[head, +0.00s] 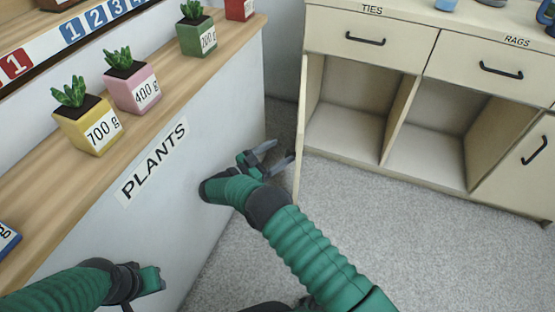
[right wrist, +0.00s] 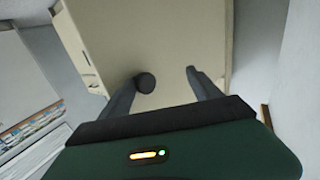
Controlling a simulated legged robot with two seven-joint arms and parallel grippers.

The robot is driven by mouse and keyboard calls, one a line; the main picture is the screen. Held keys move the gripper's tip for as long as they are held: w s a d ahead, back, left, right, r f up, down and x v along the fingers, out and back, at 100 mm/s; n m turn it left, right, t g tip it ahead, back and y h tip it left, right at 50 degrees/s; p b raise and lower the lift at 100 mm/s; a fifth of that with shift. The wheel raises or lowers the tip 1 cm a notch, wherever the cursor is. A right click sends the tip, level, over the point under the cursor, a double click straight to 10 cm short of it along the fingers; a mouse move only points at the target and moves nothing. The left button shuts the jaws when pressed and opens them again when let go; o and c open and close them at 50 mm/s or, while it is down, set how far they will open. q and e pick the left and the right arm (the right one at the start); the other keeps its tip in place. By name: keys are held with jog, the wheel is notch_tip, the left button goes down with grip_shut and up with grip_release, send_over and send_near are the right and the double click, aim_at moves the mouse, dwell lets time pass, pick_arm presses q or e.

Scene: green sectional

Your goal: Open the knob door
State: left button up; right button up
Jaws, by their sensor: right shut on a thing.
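The cabinet door (head: 300,135) shows nearly edge-on in the head view. It stands swung out at the left side of the beige cabinet's open lower compartment. In the right wrist view its beige panel (right wrist: 185,35) fills the middle, with a round dark knob (right wrist: 145,82) on it. My right gripper (head: 277,157) is at the door's left face.
A white-sided counter (head: 190,170) labelled PLANTS stands close at the left, bearing potted plants (head: 88,122). The cabinet (head: 372,20) has drawers labelled TIES and RAGS, and another door with a bar handle (head: 534,150) at the right. Grey floor (head: 400,230) is clear in front.

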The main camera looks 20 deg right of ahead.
notch_tip(320, 180, up, 5)
jog(key=p, duration=0.3)
jog(key=s+a+p, duration=0.2)
jog(key=s+p, duration=0.2)
jog(key=s, duration=0.3)
jog(key=s+a+p, duration=0.3)
jog(key=s, duration=0.5)
jog(key=shift+a+p, duration=0.2)
jog(key=shift+p, duration=0.15)
jog(key=shift+f, duration=0.1)
